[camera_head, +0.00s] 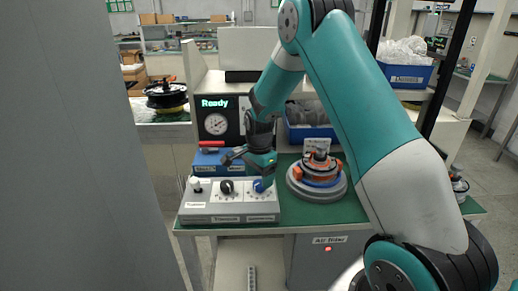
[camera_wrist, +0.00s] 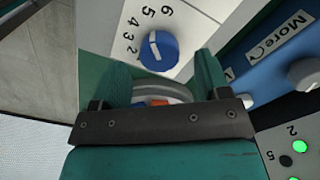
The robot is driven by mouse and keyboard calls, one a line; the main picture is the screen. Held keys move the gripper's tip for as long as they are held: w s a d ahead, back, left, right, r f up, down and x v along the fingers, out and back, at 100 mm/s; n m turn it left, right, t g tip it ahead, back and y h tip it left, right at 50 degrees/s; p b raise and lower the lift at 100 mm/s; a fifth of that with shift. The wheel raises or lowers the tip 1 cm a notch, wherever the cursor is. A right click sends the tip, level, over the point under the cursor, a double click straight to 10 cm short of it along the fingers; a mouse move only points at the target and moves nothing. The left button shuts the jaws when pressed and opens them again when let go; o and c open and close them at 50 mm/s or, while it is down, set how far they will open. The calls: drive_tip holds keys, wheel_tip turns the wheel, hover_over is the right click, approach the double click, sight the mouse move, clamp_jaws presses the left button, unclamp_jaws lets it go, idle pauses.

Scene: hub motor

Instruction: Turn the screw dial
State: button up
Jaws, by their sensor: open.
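A grey control box (camera_head: 230,211) sits on the green bench top. It carries a white knob (camera_head: 196,185), a black dial (camera_head: 226,187) and a blue dial (camera_head: 258,186), with labels too small to read surely. In the wrist view the blue dial (camera_wrist: 157,53) has a white pointer line and printed numbers around its left side. My gripper (camera_head: 263,180) is over the right end of the box, at the blue dial. In the wrist view my gripper (camera_wrist: 163,66) is open, its two fingers apart with the dial just beyond and between them. I cannot tell whether they touch it.
A round motor assembly (camera_head: 319,178) with orange parts stands close right of the box. Behind the box are a blue box (camera_head: 208,163) with a red handle and a gauge panel (camera_head: 216,119) reading "Ready". A blue bin (camera_head: 311,136) stands behind the motor.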

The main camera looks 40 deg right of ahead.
sight(259, 183)
wheel_tip(259, 183, up, 15)
drive_tip(key=b, duration=0.1)
drive_tip(key=shift+b, duration=0.3)
drive_tip(key=shift+a, duration=0.1)
idle(0.6)
